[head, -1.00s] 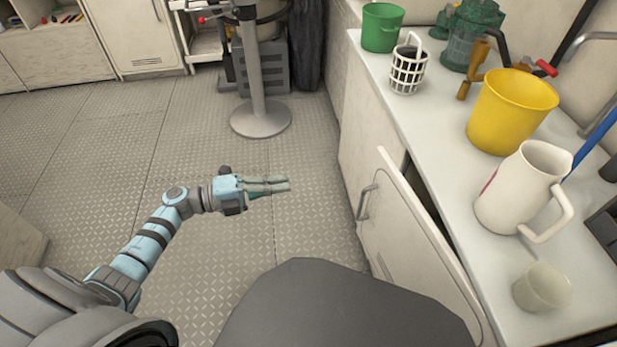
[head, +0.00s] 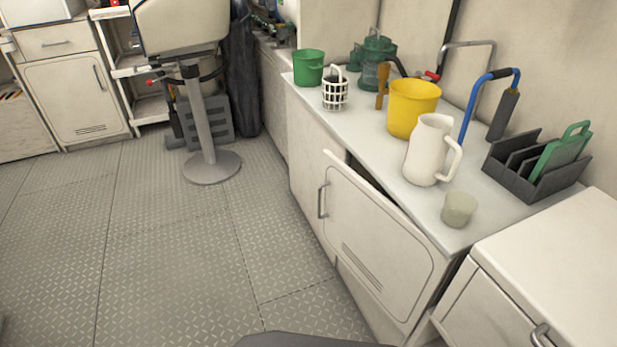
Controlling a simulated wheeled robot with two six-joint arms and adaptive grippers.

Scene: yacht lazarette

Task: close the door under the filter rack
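A white cabinet door (head: 375,240) under the counter stands ajar. Its handle (head: 322,200) is on its left side, and its top left corner stands out from the cabinet front. A dark gap shows behind its top edge. A dark slotted rack (head: 510,180) holding a green panel stands on the counter's right end, above and to the right of the door; I cannot tell for sure that it is the filter rack. Neither of my grippers is in view.
The counter (head: 375,150) carries a green bucket (head: 308,68), a white basket (head: 335,95), a yellow bucket (head: 412,108), a white jug (head: 428,150) and a cup (head: 458,208). A lower white cabinet (head: 560,260) is at right. The floor left of the door is clear.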

